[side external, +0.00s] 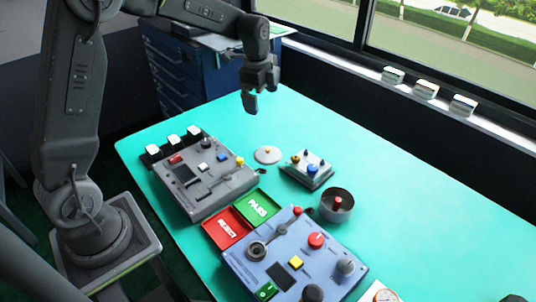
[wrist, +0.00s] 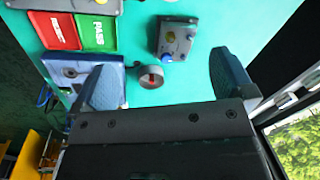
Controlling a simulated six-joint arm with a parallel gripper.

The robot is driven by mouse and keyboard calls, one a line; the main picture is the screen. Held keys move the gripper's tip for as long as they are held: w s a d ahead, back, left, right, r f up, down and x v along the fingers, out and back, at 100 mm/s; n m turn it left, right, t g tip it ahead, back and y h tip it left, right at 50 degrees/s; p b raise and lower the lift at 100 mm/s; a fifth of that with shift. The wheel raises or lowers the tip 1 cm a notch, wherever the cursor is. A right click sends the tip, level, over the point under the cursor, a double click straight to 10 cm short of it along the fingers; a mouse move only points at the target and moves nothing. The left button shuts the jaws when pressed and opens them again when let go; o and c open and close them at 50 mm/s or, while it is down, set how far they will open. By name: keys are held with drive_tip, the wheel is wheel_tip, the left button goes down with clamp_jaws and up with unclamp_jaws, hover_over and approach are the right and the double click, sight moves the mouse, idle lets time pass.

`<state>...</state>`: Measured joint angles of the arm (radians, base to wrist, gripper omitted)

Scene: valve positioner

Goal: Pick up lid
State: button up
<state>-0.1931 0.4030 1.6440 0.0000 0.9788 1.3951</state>
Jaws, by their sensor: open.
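A pale round disc with a small knob, which looks like the lid (side external: 267,154), lies flat on the teal table between the grey panel and a small grey device. I cannot make it out in the wrist view. An open dark round container (side external: 336,204) with something red inside stands to its right and nearer the camera; it also shows in the wrist view (wrist: 149,84). My gripper (side external: 250,106) is above the table's far edge, up and slightly left of the lid in the side view. In the wrist view its two fingers (wrist: 168,82) are wide apart with nothing held.
The small grey device (side external: 307,171) with knobs stands close right of the lid. A grey control panel (side external: 205,180), a red REJECT tray (side external: 227,228), a green PASS tray (side external: 257,208) and a blue panel (side external: 270,273) are nearby. The table's right side (side external: 440,225) is mostly clear.

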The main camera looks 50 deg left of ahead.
drive_tip(key=w+a+f+m+g, duration=0.1)
drive_tip(key=w+a+f+m, duration=0.35)
drive_tip(key=f, duration=0.55)
hover_over(268, 149)
drive_tip(key=f, duration=0.5)
drive_tip(key=a+f, duration=0.1)
drive_tip(key=f, duration=0.2)
drive_tip(key=shift+f, duration=0.1)
drive_tip(key=shift+d+f, duration=0.2)
drive_tip(key=shift+f, duration=1.15)
drive_tip(key=shift+d+f, duration=0.2)
drive_tip(key=shift+f, duration=1.1)
drive_tip(key=shift+c, duration=0.2)
drive_tip(key=c, duration=0.7)
drive_tip(key=shift+f, duration=0.15)
drive_tip(key=shift+c, duration=1.1)
